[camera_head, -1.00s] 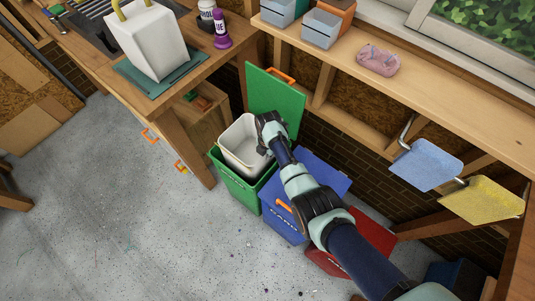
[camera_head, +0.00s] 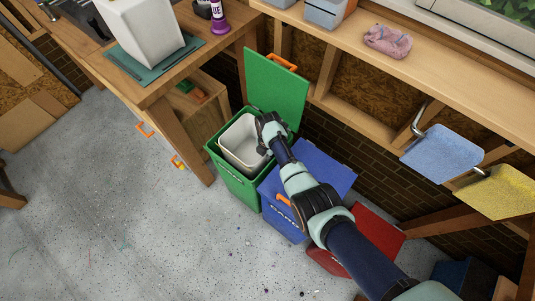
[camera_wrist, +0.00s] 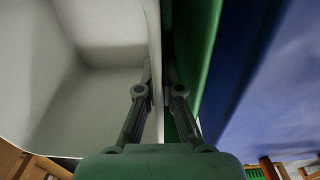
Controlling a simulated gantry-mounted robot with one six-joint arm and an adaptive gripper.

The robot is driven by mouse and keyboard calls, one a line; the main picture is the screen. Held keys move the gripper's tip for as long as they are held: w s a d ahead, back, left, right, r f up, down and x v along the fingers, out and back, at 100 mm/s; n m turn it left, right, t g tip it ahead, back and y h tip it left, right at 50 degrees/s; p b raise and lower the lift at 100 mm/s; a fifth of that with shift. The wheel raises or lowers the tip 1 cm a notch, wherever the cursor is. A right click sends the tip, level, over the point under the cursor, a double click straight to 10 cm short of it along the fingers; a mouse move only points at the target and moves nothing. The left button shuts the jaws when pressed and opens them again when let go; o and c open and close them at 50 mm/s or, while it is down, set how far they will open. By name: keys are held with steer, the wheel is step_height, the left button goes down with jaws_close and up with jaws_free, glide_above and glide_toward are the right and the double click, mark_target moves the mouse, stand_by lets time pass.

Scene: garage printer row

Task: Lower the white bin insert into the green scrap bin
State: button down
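The white bin insert (camera_head: 240,140) sits inside the open green scrap bin (camera_head: 233,184), its rim close to the bin's rim. My gripper (camera_head: 266,143) is at the insert's right side. In the wrist view my gripper (camera_wrist: 158,82) has one finger inside the insert (camera_wrist: 85,70) and the other in the narrow gap beside the green bin wall (camera_wrist: 194,45). The fingers are closed on the insert's wall. The insert is empty where I can see.
The green lid (camera_head: 274,88) stands open behind the bin. A blue bin (camera_head: 318,178) stands directly to the right, then a red bin (camera_head: 376,235). A wooden workbench (camera_head: 160,85) is at upper left. The floor in front is clear.

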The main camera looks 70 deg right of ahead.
stand_by(0.3)
steer(key=c, duration=1.2)
jaws_free()
steer(key=shift+c, duration=0.2)
steer(key=shift+w, duration=0.1)
step_height(320, 180, up, 12)
steer(key=shift+r, duration=0.1)
